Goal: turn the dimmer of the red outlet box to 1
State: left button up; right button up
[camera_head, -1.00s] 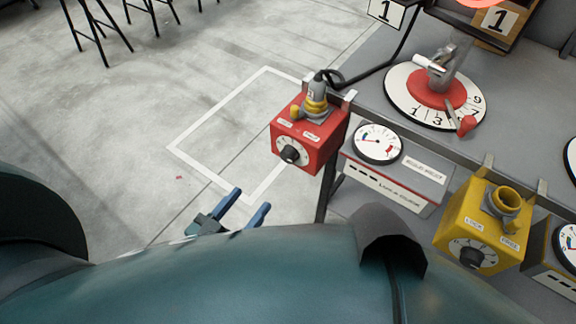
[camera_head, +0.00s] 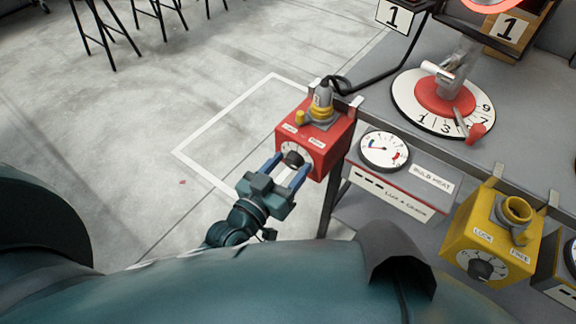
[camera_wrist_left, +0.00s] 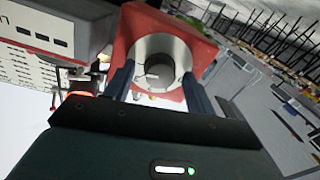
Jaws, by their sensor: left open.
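The red outlet box (camera_head: 322,135) hangs on the table's front rail, with a grey plug and a yellow collar on its top. Its black dimmer knob (camera_head: 293,159) sits on a white dial on the front face. My left gripper (camera_head: 287,170) is open, with its two blue fingers pointing at the dial, one on each side of the knob. In the left wrist view the dark knob (camera_wrist_left: 158,78) shows between the fingers, in the middle of the round dial. I cannot tell whether the fingers touch it. The dial's numbers are too small to read. My right gripper is not seen.
A round gauge (camera_head: 384,151) labelled "bulb heat" sits right of the red box. A yellow outlet box (camera_head: 490,240) hangs further right. A red and white numbered turntable (camera_head: 441,103) stands on the grey table. The floor left of the box is open.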

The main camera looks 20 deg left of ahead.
pick_arm(q)
jog(key=shift+c, duration=0.5)
jog(key=c, duration=0.9)
jog(key=shift+o, duration=0.2)
